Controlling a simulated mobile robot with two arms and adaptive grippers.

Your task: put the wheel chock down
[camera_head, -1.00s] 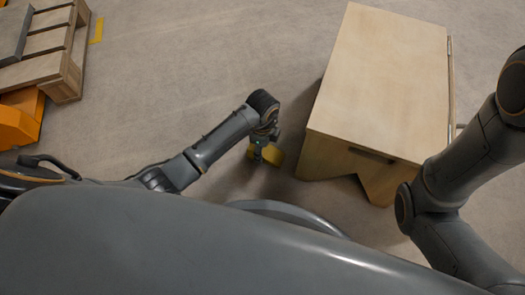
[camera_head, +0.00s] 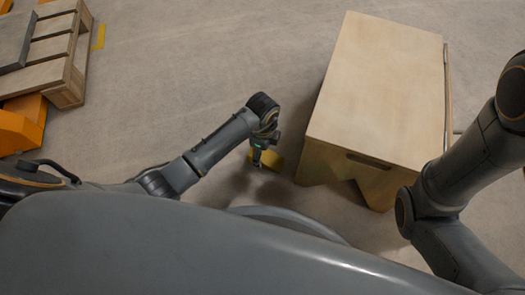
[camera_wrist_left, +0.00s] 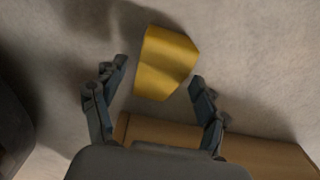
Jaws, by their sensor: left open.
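The yellow wheel chock (camera_head: 274,161) is low, close to the floor, beside the wooden box. My left gripper (camera_head: 260,158) is over it and hides part of it in the head view. In the left wrist view the chock (camera_wrist_left: 166,62) lies beyond and between the spread fingertips, with a gap on each side. The left gripper (camera_wrist_left: 158,74) is open there and does not clamp it. My right arm comes in at the right edge of the head view; its gripper is out of frame.
A wooden box (camera_head: 380,85) with a handle slot stands just right of the chock. A wooden pallet (camera_head: 66,82) and orange equipment (camera_head: 20,125) are at the upper left. The floor between pallet and box is clear.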

